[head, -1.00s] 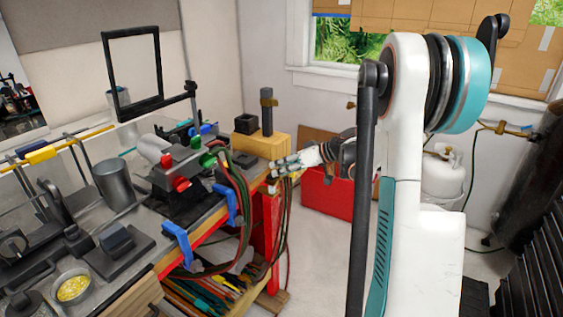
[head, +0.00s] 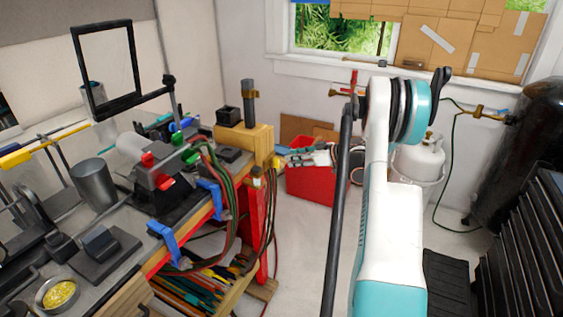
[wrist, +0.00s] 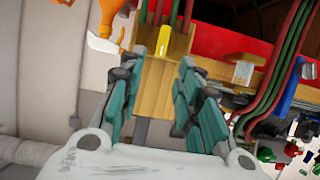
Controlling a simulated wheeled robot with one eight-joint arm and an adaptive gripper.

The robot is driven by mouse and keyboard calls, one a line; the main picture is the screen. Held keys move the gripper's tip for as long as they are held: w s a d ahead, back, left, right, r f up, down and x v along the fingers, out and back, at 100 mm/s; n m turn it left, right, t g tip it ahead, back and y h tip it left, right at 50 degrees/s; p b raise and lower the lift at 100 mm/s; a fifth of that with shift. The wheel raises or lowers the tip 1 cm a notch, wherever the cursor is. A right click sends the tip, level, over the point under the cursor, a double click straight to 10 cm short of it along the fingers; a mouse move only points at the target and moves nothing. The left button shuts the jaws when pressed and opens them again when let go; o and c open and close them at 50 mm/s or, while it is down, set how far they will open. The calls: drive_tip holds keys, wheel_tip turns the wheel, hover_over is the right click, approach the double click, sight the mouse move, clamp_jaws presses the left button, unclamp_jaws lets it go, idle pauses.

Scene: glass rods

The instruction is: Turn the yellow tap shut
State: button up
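The yellow tap (wrist: 175,42) shows in the wrist view as a small bright yellow handle near the bench's wooden end, beside red and green hoses. In the head view a small yellow patch under the bench corner appears to be the tap (head: 257,172); its handle angle is too small to tell there. My gripper (wrist: 165,62) is open and empty, its teal-padded fingers spread to either side. The tap lies ahead of the gap between them, apparently without contact. In the head view my gripper (head: 287,158) is just right of the bench corner.
The bench (head: 215,205) is crowded with tools; hoses (head: 228,190) hang from its edge near a blue clamp (head: 211,197). A red box (head: 312,188) stands on the floor behind my gripper. A gas cylinder (head: 417,163) and black tool cabinet (head: 520,225) are to the right.

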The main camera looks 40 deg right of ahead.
sight(276, 163)
drive_tip(key=x, duration=0.6)
drive_tip(key=shift+w+a+b, duration=0.2)
drive_tip(key=shift+w+b, duration=0.05)
drive_tip(key=shift+b, duration=0.2)
drive_tip(key=shift+f, duration=0.1)
clamp_jaws()
